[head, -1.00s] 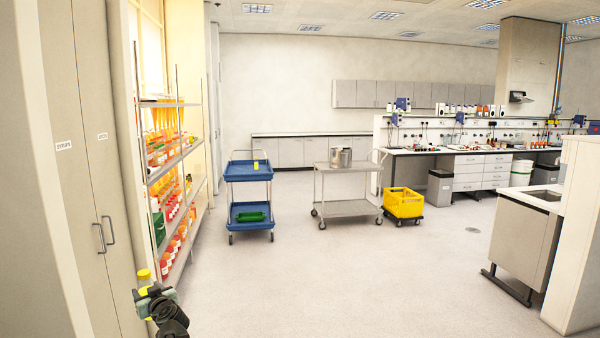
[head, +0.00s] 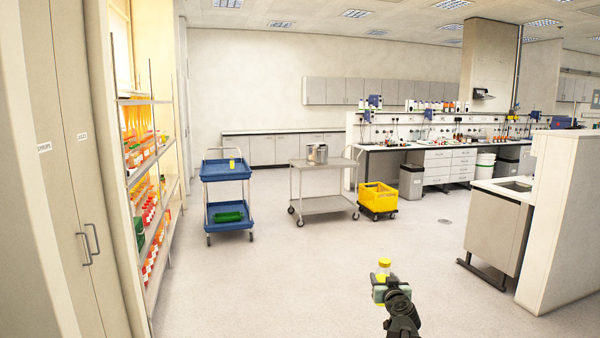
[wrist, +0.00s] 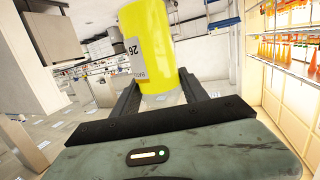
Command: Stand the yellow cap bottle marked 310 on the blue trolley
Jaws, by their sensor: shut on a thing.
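My gripper (head: 383,280) is at the lower right of the middle in the head view, shut on a yellow-capped bottle (head: 384,263), held upright above the floor. In the wrist view the bottle's large yellow part (wrist: 165,40) stands between the two dark fingers (wrist: 160,95). A pale label on it shows part of a mark that looks like 26, upside down; I cannot read 310. The blue trolley (head: 225,171) stands well beyond the gripper, to the left. A small yellow item (head: 232,163) is on its top tray.
A green item (head: 228,216) lies on the trolley's lower tray. A grey trolley (head: 325,203) with metal pots and a yellow crate (head: 377,197) stand to its right. The bottle shelf (head: 150,205) runs along the left. The floor between is clear.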

